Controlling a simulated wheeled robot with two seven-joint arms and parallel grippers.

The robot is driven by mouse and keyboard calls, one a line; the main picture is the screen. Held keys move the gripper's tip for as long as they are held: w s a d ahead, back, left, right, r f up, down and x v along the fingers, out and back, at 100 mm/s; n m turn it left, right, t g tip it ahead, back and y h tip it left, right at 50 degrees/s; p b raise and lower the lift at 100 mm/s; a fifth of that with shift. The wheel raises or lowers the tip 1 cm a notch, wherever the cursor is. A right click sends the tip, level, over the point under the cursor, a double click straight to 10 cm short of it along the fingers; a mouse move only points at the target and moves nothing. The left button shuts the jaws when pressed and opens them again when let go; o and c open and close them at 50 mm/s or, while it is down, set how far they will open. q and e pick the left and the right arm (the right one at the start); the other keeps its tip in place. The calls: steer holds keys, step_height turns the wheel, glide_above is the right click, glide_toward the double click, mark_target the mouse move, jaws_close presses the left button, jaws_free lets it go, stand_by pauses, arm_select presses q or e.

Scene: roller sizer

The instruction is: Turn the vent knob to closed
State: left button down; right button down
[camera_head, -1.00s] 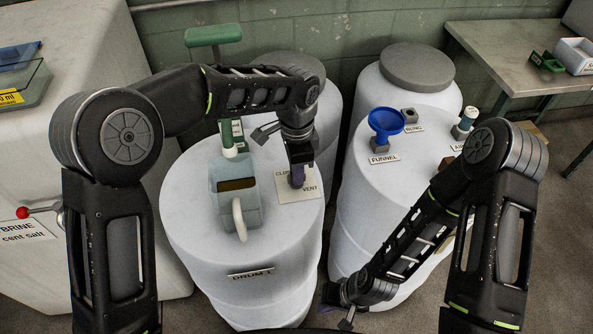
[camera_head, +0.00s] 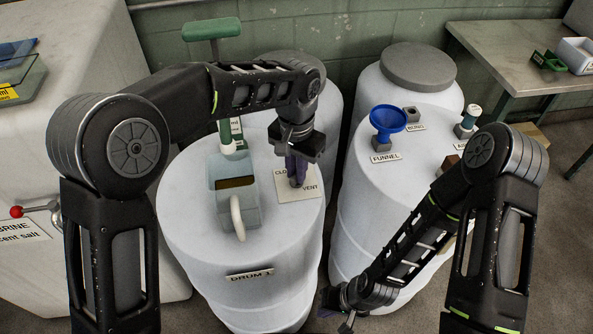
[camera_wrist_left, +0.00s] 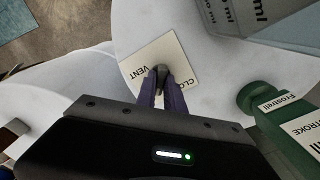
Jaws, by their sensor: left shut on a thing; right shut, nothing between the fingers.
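The vent plate (camera_head: 314,193) is a pale square label on top of drum 1 (camera_head: 200,262), with "VENT" and part of "CLO..." readable. My left gripper (camera_head: 297,182) points down over it, its purple fingers shut on the vent knob. In the left wrist view the grey vent knob (camera_wrist_left: 161,69) shows between the fingertips (camera_wrist_left: 161,80), above the vent plate (camera_wrist_left: 185,47). The fingers cover most of the knob, so its pointing direction is hard to tell. My right gripper (camera_head: 335,308) is shut and empty, low in front of the right drum.
A grey-blue pump body (camera_head: 235,185) with a pale spout stands left of the vent, and a green handle (camera_head: 212,30) rises behind it. A blue funnel (camera_head: 387,121) stands on the right drum. A table (camera_head: 500,50) is at back right.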

arm_select(q)
steer(key=n, duration=0.4)
steer(key=shift+n, duration=0.3)
steer(key=shift+n+b, duration=0.3)
steer(key=shift+n, duration=1.7)
steer(key=c, duration=1.4)
jaws_free()
steer(key=shift+c, duration=0.2)
step_height(320, 180, up, 8)
steer(key=shift+f, duration=0.1)
